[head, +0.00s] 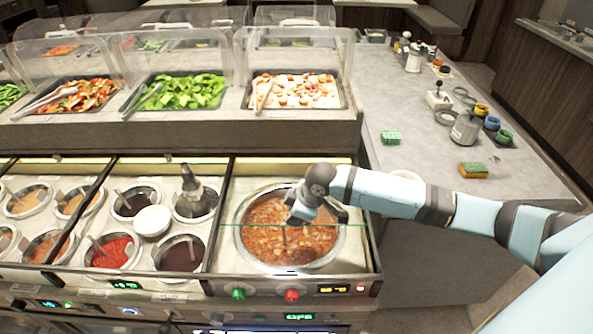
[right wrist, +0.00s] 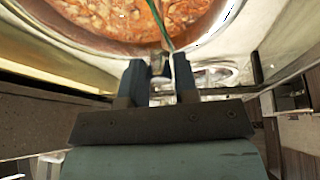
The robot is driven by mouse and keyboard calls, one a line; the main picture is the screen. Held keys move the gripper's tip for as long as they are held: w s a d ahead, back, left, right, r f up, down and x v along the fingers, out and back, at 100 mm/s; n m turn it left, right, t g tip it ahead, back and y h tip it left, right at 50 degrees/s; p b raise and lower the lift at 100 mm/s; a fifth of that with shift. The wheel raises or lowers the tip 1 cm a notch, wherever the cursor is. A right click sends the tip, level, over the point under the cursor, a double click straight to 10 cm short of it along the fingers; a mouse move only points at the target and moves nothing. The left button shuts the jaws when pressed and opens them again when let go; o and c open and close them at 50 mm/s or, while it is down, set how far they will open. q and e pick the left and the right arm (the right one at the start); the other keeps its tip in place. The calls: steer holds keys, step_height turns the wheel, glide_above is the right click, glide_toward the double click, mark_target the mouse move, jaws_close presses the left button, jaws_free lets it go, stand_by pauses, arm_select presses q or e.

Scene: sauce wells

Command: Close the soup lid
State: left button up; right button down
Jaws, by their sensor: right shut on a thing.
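The soup well (head: 240,250) is a round steel pot of reddish-brown soup (head: 265,212) at the front centre of the counter. A thin green line (head: 345,225) crosses above it and looks like the edge of a clear glass lid; its tilt is hard to tell. My right gripper (head: 300,213) is over the soup, covering part of it. In the right wrist view my gripper (right wrist: 159,66) is shut on a small part, probably the lid's handle, beside the green edge (right wrist: 161,22). The soup (right wrist: 110,18) shows beyond the fingers. My left gripper is out of view.
Sauce wells (head: 110,250), one with a white round cover (head: 152,220), stand left of the soup. Covered food trays (head: 180,92) line the back. A green knob (head: 238,294) and red knob (head: 291,295) are in front. A sponge (head: 473,169) lies right.

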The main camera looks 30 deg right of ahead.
arm_select(q)
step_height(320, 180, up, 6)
steer(key=p, duration=0.4)
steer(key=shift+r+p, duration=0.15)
steer(key=shift+p, duration=0.15)
arm_select(e)
steer(key=s+a, duration=0.5)
steer(key=s, duration=0.3)
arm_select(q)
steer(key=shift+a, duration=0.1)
arm_select(e)
steer(key=shift+s, duration=0.1)
steer(key=c, duration=0.9)
jaws_free()
arm_select(q)
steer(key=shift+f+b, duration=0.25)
steer(key=shift+b, duration=0.05)
arm_select(e)
steer(key=v, duration=1.3)
steer(key=shift+s+d+r, duration=0.1)
steer(key=shift+r, duration=0.25)
